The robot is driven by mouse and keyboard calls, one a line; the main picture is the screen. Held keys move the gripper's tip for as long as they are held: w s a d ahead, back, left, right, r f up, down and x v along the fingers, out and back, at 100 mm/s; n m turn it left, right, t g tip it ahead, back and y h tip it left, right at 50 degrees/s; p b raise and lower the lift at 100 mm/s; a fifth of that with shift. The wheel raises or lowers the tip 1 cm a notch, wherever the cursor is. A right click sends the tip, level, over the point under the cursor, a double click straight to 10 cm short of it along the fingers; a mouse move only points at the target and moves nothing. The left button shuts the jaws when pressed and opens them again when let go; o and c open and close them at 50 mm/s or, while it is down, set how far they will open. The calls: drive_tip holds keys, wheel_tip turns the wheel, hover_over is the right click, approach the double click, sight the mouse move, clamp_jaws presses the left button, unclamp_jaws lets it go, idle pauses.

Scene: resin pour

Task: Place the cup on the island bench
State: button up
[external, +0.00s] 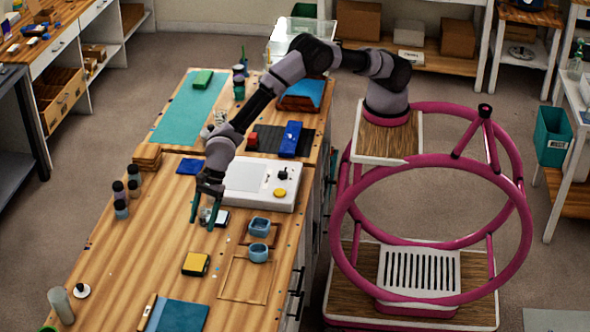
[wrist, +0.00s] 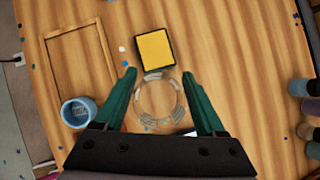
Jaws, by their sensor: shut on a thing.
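My gripper (external: 203,224) points down over the wooden island bench (external: 135,268). In the wrist view its green fingers (wrist: 158,90) stand either side of a clear, see-through cup (wrist: 158,102), whose round rim shows between them. The fingers are shut on this cup. The bench top shows through it. I cannot tell whether its base touches the bench. The cup is hard to make out in the external view. Two blue cups (external: 259,227) stand to the right of my gripper; one also shows in the wrist view (wrist: 78,112).
A yellow-topped block (external: 196,264) lies just in front of the gripper. A thin wooden frame (external: 246,281) lies right of it. A white machine (external: 262,183) stands behind, and dark bottles (external: 120,198) stand left. The bench between bottles and block is clear.

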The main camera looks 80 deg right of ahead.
drive_tip(key=w+d+m+t+h, duration=0.1)
drive_tip(key=w+d+m, duration=0.2)
drive_tip(key=w+d, duration=0.75)
drive_tip(key=w+d+m+t+h, duration=0.1)
drive_tip(key=w+d+m, duration=0.25)
drive_tip(key=d, duration=1.35)
drive_tip(key=w+d+m+t+h, duration=0.25)
drive_tip(key=w+d, duration=0.45)
drive_tip(key=d, duration=0.7)
drive_tip(key=s+d+m+h, duration=0.2)
drive_tip(key=s+d+m, duration=0.15)
drive_tip(key=d, duration=1.65)
drive_tip(key=s+d+m+h, duration=0.2)
drive_tip(key=d+m, duration=0.3)
drive_tip(key=d, duration=1.4)
drive_tip(key=shift+g, duration=0.35)
wheel_tip(320, 180, down, 10)
drive_tip(key=shift+d+r, duration=0.1)
drive_tip(key=o, duration=1.3)
